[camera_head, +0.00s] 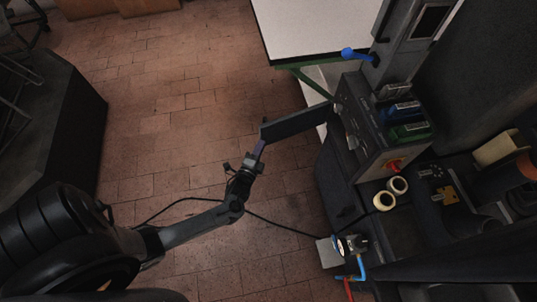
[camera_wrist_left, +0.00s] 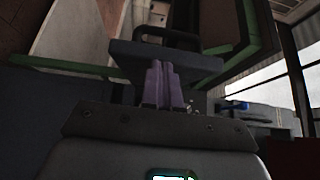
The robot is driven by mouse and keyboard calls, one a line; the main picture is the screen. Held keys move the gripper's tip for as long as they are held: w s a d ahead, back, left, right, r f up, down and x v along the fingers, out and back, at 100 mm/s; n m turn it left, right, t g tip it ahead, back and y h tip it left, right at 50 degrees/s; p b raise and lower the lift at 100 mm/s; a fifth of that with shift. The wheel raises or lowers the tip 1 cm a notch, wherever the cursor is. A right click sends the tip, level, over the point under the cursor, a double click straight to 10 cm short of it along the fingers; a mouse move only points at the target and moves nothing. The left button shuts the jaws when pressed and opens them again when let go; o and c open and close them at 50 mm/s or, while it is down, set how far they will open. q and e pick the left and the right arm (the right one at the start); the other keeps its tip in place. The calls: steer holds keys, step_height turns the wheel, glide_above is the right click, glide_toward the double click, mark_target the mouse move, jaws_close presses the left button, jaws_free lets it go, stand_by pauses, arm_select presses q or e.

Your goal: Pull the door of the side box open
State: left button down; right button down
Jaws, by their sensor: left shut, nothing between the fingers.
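The side box (camera_head: 365,140) is a dark box on the machine at right in the head view. Its dark door panel (camera_head: 295,123) stands out from the box toward the left, swung open. In the left wrist view the flat panel (camera_wrist_left: 205,63) lies across the upper middle, with a dark loop handle (camera_wrist_left: 168,32) above it. My left gripper (camera_head: 260,148) is at the panel's outer end. Its purple fingers (camera_wrist_left: 161,68) are shut together with nothing between them, and they overlap the panel in the picture. I cannot tell whether they touch it. My right gripper is not in view.
A white-topped table (camera_head: 310,28) with a green frame stands behind the door. A blue knob (camera_head: 350,54), a red knob (camera_head: 393,166) and pale rolls (camera_head: 384,200) are on the machine. A gauge with hoses (camera_head: 350,245) sits at its lower front. Brick floor (camera_head: 160,110) is free at left.

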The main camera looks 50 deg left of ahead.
arm_select(q)
steer(key=w+a+m+h, duration=0.1)
steer(key=w+a, duration=0.1)
steer(key=a, duration=0.4)
steer(key=shift+w+a+t+h, duration=0.2)
steer(key=shift+a+t+h, duration=0.05)
steer(key=shift+t+h, duration=0.15)
